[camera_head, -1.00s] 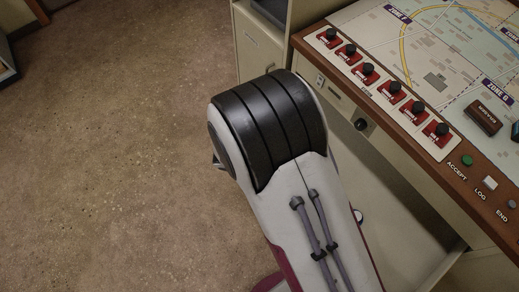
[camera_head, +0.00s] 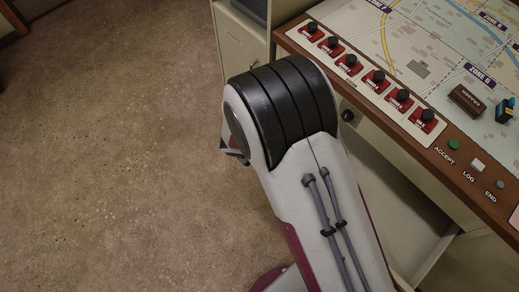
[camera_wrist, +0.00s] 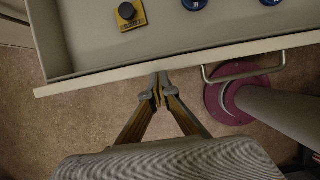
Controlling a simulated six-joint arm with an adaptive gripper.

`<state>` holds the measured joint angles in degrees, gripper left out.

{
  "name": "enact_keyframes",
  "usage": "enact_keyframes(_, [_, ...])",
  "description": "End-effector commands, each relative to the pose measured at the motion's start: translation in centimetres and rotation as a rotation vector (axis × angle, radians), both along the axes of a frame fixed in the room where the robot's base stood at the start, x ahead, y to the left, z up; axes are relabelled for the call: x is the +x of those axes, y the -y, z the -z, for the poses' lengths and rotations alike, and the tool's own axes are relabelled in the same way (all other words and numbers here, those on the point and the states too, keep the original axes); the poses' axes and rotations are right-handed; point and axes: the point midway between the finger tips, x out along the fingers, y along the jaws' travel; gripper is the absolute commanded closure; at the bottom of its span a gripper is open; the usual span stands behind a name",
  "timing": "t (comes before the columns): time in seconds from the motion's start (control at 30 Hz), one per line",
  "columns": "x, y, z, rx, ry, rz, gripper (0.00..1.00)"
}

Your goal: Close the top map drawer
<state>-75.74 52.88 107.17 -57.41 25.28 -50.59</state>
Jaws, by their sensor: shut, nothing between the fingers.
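The open map drawer (camera_wrist: 95,82) stretches across the upper part of the wrist view, its pale front edge toward me. Its bar handle (camera_wrist: 242,72) is on the front, right of my gripper. My gripper (camera_wrist: 158,88) is shut and empty, with its fingertips at the drawer's front edge; I cannot tell whether they touch it. In the head view the open drawer (camera_head: 388,205) shows under the console at right, partly covered by my arm. My gripper is hidden there behind the arm.
The drawer holds a yellow block with a dark knob (camera_wrist: 129,12) and blue round pieces (camera_wrist: 194,4). Above it, the console top (camera_head: 430,150) carries a row of red switches, a map and several buttons. Open floor (camera_head: 120,150) lies at left.

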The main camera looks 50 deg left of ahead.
Motion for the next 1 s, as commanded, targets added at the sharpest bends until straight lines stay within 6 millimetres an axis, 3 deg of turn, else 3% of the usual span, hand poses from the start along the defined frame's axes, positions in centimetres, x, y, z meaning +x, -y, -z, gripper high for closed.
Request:
enact_keyframes(0.6, [15.0,0.1,0.1,0.002,0.001,0.007,1.00])
enact_keyframes(0.8, [18.8,0.1,0.1,0.000,0.000,0.005,1.00])
enact_keyframes(1.0, [21.2,0.1,0.1,0.000,-0.001,0.002,1.00])
